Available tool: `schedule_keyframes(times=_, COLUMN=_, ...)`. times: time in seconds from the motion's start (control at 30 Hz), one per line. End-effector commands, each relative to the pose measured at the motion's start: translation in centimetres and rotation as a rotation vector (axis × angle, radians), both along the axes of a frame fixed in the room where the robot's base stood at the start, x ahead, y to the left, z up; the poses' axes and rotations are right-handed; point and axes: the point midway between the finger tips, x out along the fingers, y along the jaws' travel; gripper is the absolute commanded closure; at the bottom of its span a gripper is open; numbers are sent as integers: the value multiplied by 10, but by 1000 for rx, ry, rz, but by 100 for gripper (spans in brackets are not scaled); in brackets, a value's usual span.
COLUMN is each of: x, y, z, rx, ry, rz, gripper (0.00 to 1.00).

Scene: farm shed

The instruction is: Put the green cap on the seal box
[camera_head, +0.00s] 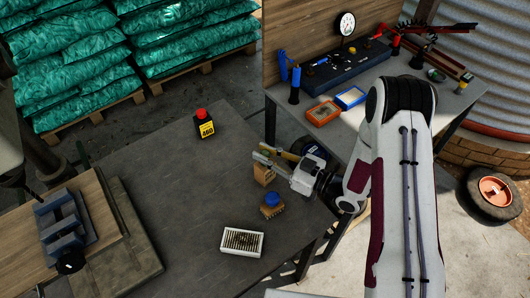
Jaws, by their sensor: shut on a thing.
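My gripper (268,156) reaches in from the right, low over the dark table, with its fingers pointing left. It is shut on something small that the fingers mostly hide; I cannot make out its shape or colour. A tan box (263,175) stands right at and below the fingertips, and I cannot tell whether they touch it. It may be the seal box. No green cap can be made out in this view. A small brown block (271,211) with a blue cap (272,199) on it stands nearer, below the gripper.
A black and yellow bottle (206,129) with a red cap stands at the back. A white slotted tray (242,241) lies near the front edge. A dark blue round thing (309,147) is just behind my gripper. The table's left middle is clear; a blue-grey fixture (62,224) stands farther left.

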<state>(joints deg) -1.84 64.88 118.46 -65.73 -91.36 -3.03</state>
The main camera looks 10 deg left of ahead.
Motion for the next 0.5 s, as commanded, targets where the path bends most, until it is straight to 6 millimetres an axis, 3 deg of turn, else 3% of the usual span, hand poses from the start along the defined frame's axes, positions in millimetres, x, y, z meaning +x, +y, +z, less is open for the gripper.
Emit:
schedule_keyframes(times=0.03, x=0, y=0, z=-1, rx=0, ry=0, rz=0, gripper=94)
schedule_keyframes(times=0.1, x=0, y=0, z=-1, rx=0, ry=0, rz=0, gripper=70)
schedule_keyframes(times=0.13, x=0, y=0, z=-1, rx=0, ry=0, rz=0, gripper=66)
schedule_keyframes(times=0.5, x=0, y=0, z=-1, rx=0, ry=0, rz=0, gripper=66)
